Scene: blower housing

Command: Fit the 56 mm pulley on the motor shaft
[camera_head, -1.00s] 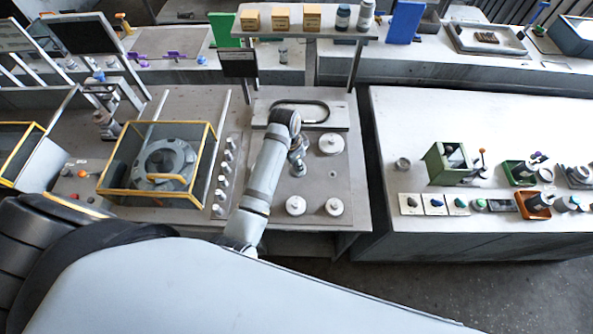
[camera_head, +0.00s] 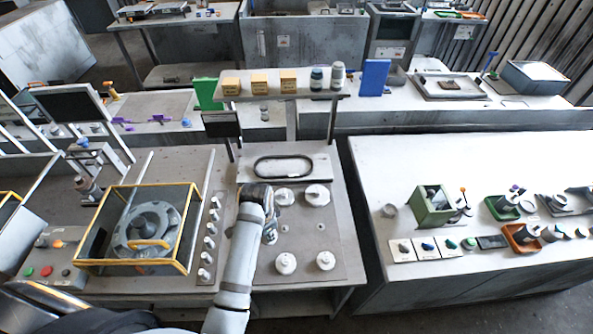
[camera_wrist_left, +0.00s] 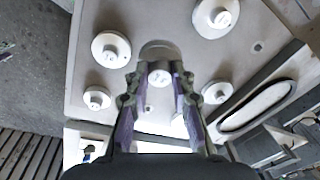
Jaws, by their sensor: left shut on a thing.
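My left gripper (camera_wrist_left: 158,85) is shut on a pale round part (camera_wrist_left: 160,78) that looks like a pulley, with a flat grey rim beyond the fingertips. In the head view the left gripper (camera_head: 270,234) hangs over the middle of the pulley board and its held part is mostly hidden. Four pale pulleys stand on the board: back left (camera_head: 284,196), back right (camera_head: 317,195), front left (camera_head: 286,263) and front right (camera_head: 326,261). Their size marks are too small to read. I cannot make out the motor shaft. My right gripper is not in view.
A yellow-edged guard box (camera_head: 190,225) surrounds a grey blower housing (camera_head: 145,228) on the left. A row of white knobs (camera_head: 209,243) stands between it and the board. A black belt (camera_head: 284,166) lies behind the pulleys. A shelf (camera_head: 280,95) rises behind.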

